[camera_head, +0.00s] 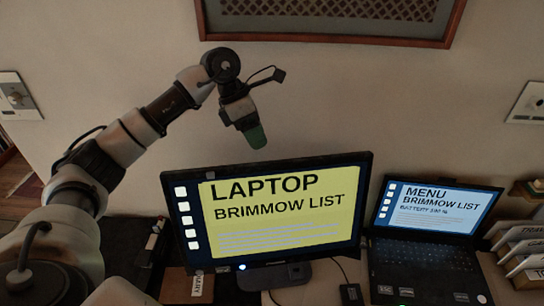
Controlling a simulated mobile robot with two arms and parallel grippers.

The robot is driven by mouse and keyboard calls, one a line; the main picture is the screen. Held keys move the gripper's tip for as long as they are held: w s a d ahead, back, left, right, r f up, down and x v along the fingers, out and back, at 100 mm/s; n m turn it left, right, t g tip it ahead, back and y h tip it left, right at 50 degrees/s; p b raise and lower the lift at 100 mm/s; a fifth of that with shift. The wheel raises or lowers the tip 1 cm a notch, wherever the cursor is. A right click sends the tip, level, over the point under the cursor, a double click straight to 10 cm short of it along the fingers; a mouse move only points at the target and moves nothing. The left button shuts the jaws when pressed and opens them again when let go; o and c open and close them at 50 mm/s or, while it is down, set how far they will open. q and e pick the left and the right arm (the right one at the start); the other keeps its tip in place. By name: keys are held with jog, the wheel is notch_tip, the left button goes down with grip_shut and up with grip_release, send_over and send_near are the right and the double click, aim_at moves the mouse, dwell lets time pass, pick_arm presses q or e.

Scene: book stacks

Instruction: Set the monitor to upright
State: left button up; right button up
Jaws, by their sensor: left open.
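A black-framed monitor (285,238) stands on its base (275,275) in the middle of the head view, its top edge sloping up a little to the right. Its lit screen reads "LAPTOP BRIMMOW LIST" on yellow over blue. My left gripper (256,138), with a green tip, hangs above the monitor's top edge, apart from it in the picture. It holds nothing that I can see, and its fingers overlap, so the gap between them is hidden. My right gripper does not show.
An open laptop (426,265) stands to the right of the monitor. Folders (520,246) stand at the far right. A brown book (187,286) and a black item (152,242) lie left of the base. The wall behind carries a framed grille (335,20).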

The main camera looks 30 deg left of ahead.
aim_at(271, 162)
pick_arm(q)
jog(key=p+x, duration=0.3)
jog(key=x, duration=0.5)
jog(key=shift+d, duration=0.1)
jog(key=shift+s+d+f, duration=0.1)
jog(key=shift+d+f, duration=0.1)
jog(key=shift+f, duration=0.15)
jog(key=c, duration=0.6)
grip_shut()
